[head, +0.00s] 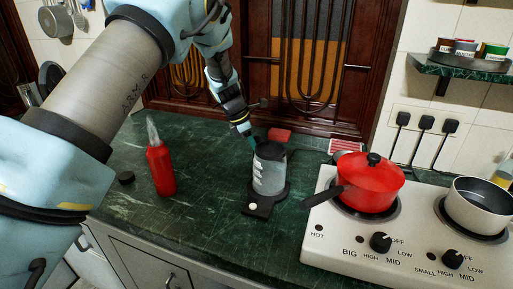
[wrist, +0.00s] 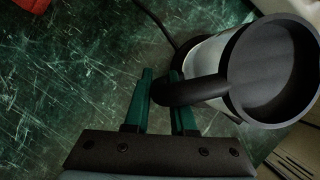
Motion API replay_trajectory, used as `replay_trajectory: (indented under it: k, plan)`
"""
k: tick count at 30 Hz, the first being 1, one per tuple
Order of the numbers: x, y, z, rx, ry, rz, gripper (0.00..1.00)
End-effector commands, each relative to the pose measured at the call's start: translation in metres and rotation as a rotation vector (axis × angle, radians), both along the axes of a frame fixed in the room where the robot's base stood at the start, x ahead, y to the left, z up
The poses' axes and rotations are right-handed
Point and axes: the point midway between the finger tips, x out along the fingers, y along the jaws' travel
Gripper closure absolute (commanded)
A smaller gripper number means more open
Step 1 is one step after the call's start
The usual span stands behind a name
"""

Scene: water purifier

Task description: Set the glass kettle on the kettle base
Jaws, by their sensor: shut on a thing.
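The glass kettle (head: 269,174), a grey see-through cylinder with a black rim and dark handle, stands upright in the middle of the counter in the head view. Its black rim and dark top also show in the wrist view (wrist: 277,72). The black kettle base (head: 259,209), with a pale round button at its front, is directly under it. I cannot tell whether the kettle bottom touches the base or hovers just above. My gripper (head: 251,143) is at the kettle's far left side. In the wrist view its green fingers (wrist: 163,102) are shut on the black handle (wrist: 185,92).
A red bottle (head: 160,168) stands to the left, near a small black disc (head: 126,178). To the right, a two-plate stove (head: 330,222) carries a red pot (head: 368,182) and a metal pot (head: 481,207). A dark cord (wrist: 155,20) runs behind the kettle. The counter between bottle and kettle is clear.

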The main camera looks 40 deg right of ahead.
Motion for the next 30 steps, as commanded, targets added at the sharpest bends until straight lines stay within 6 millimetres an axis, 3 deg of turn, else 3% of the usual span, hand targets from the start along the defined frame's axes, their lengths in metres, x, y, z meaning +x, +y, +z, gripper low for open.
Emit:
replay_trajectory:
  k: [8, 9, 16, 25, 30]
  plan:
    - [0.000, 0.000, -0.001, -0.002, 0.000, 0.000, 1.00]
    - [0.000, 0.000, -0.001, -0.001, 0.000, 0.000, 0.72]
    - [0.000, 0.000, -0.001, -0.001, 0.000, 0.000, 0.47]
    - [0.001, 0.000, 0.003, -0.002, -0.001, 0.001, 0.47]
    - [0.005, 0.007, 0.021, -0.004, -0.002, 0.002, 0.47]
